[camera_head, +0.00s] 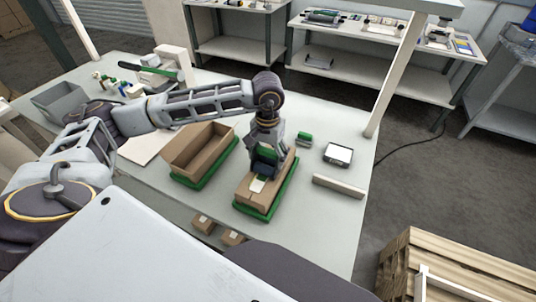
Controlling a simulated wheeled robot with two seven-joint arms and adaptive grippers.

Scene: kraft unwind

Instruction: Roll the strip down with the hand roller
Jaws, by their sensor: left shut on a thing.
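A closed brown carton (262,199) sits on a green tray (240,208) near the front of the table. A small pale patch (257,186) lies on the carton's top; I cannot tell whether it is the strip or a label. My left gripper (264,165) points down over the far part of the carton top, shut on a dark and green tool, apparently the hand roller (262,171). The gripper hides much of the tool and the carton's far end. I cannot tell whether the roller touches the carton. My right gripper is not in view.
An open carton (200,148) on another green tray stands left of the closed one. A small green item (305,139), a white-topped device (338,154) and a pale bar (339,187) lie to the right. A grey bin (62,99) stands at the far left.

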